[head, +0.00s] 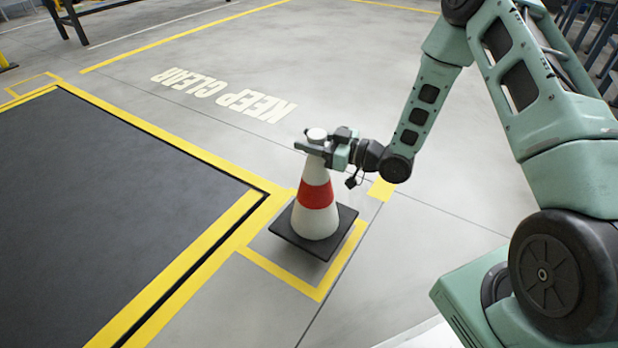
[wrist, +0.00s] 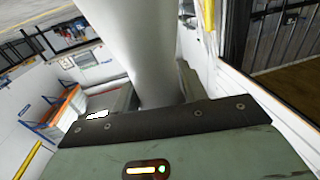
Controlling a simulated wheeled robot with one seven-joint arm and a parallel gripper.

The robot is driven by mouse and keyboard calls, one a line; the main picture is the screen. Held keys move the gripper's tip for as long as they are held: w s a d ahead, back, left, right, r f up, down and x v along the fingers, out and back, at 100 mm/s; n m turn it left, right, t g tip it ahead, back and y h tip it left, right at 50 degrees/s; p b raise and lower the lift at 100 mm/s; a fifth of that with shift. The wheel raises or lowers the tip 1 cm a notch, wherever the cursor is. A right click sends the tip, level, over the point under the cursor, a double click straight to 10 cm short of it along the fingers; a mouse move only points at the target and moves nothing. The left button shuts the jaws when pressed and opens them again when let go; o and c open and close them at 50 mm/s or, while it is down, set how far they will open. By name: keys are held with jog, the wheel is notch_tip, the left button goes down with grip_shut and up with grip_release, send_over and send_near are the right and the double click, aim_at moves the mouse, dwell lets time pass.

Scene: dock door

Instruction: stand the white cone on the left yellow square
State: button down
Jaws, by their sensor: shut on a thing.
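The white cone (head: 316,222), with a red band and a black square base, is upright in the head view. My gripper (head: 324,148) is shut on it near its top. The cone is over the near yellow square outline (head: 277,270), to the right of the dark dock panel; I cannot tell whether its base touches the floor. The left yellow square (head: 22,98) is small at the far left, beyond the panel, and looks empty. In the wrist view the pale cone (wrist: 145,60) fills the upper middle, behind the gripper's dark edge.
The dark panel (head: 95,210) with yellow edging (head: 180,142) lies between the two squares. The grey floor with KEEP CLEAR lettering (head: 225,92) is open. A dark-legged bench (head: 75,20) stands at the back left. A yellow patch (head: 381,189) lies right of the cone.

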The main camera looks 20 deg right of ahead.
jog(key=shift+f+b, duration=1.45)
jog(key=shift+f, duration=1.25)
jog(key=shift+f, duration=0.2)
jog(key=c, duration=0.8)
grip_release()
jog(key=shift+r, duration=0.1)
jog(key=shift+s+d+r, duration=0.1)
jog(key=shift+d+r, duration=0.05)
jog(key=p, duration=0.7)
send_near(312, 157)
jog(key=shift+w+d+f, duration=0.2)
jog(key=shift+d+f, duration=0.3)
jog(key=shift+f, duration=0.05)
jog(key=shift+w+d+f, duration=0.2)
jog(key=shift+d+f, duration=0.25)
jog(key=shift+f, duration=0.05)
